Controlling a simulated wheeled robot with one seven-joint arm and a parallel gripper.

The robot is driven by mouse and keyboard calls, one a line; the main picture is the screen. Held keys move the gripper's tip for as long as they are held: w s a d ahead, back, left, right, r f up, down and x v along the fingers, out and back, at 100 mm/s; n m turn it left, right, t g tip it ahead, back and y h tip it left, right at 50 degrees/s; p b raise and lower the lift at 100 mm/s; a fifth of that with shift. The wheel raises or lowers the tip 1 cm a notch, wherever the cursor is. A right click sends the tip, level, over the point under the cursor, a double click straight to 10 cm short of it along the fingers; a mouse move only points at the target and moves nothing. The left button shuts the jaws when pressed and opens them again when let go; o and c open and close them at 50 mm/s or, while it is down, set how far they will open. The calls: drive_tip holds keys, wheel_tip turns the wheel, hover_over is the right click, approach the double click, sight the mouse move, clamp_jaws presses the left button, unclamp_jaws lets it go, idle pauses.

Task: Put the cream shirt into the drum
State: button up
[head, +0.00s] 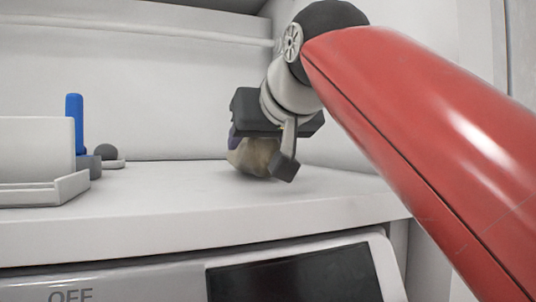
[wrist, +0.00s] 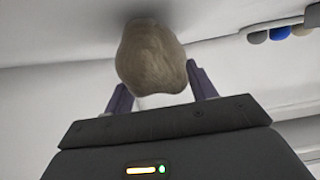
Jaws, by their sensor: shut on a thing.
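The cream shirt (head: 254,158) is a bunched, beige-tan lump at the white counter, partly hidden behind my gripper (head: 262,150) in the head view. In the wrist view the shirt (wrist: 152,58) sits between the two fingers of my gripper (wrist: 160,85), which is shut on it. The shirt is at or just above the counter surface; I cannot tell whether it still touches. The drum's opening is not visible. Below the counter is the top of a machine with a dark panel (head: 295,276) and the word OFF.
A white bin in a tray (head: 45,190) stands at the left of the counter (head: 180,222). Beside it are a blue upright object (head: 75,120) and small grey items (head: 106,153). A wall closes the back, with a rail above. The middle of the counter is clear.

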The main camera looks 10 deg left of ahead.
drive_tip(key=shift+f, duration=0.15)
drive_tip(key=shift+f, duration=0.15)
drive_tip(key=o, duration=1.2)
drive_tip(key=shift+c, duration=0.2)
